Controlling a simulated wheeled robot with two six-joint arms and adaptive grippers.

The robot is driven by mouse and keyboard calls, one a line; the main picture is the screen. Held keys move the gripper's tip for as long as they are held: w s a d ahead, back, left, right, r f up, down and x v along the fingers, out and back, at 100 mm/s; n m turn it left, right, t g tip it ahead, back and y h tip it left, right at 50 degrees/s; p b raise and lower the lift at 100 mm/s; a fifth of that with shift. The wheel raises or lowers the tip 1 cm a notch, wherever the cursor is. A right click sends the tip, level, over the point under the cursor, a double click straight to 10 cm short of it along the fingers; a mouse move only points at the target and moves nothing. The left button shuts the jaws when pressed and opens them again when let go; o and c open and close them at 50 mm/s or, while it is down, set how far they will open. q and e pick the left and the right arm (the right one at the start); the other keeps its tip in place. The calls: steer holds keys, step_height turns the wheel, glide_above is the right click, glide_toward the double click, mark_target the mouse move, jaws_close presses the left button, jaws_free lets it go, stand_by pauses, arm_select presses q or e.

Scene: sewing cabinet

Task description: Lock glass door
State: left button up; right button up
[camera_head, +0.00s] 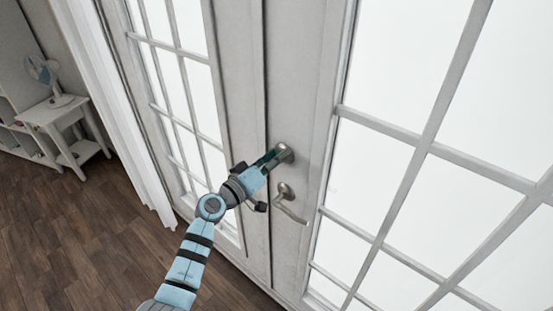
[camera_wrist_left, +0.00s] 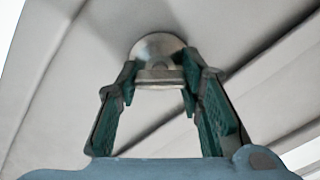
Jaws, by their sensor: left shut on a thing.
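The white glass door (camera_head: 315,100) stands in front of me with bright panes in a grid. A round metal lock (camera_head: 285,152) sits on its frame, above a curved metal door handle (camera_head: 287,199). My left gripper (camera_head: 274,158) reaches the lock. In the left wrist view, the green fingers of the left gripper (camera_wrist_left: 160,86) are on either side of the lock's knob (camera_wrist_left: 159,73), shut on it. The lock's round plate (camera_wrist_left: 157,46) shows behind the knob. My right gripper is in neither view.
A second glazed door panel (camera_head: 235,60) stands to the left, with a white curtain (camera_head: 115,110) beside it. A small white table (camera_head: 55,112) with a fan (camera_head: 45,75) stands at the far left. The wooden floor (camera_head: 90,230) is clear at lower left.

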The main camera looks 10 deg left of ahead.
arm_select(q)
steer(key=n, duration=0.4)
steer(key=shift+f+n+p, duration=0.15)
steer(key=shift+n+p, duration=0.35)
steer(key=shift+n, duration=2)
steer(key=o, duration=1.2)
steer(key=shift+a, duration=0.1)
steer(key=v, duration=1.2)
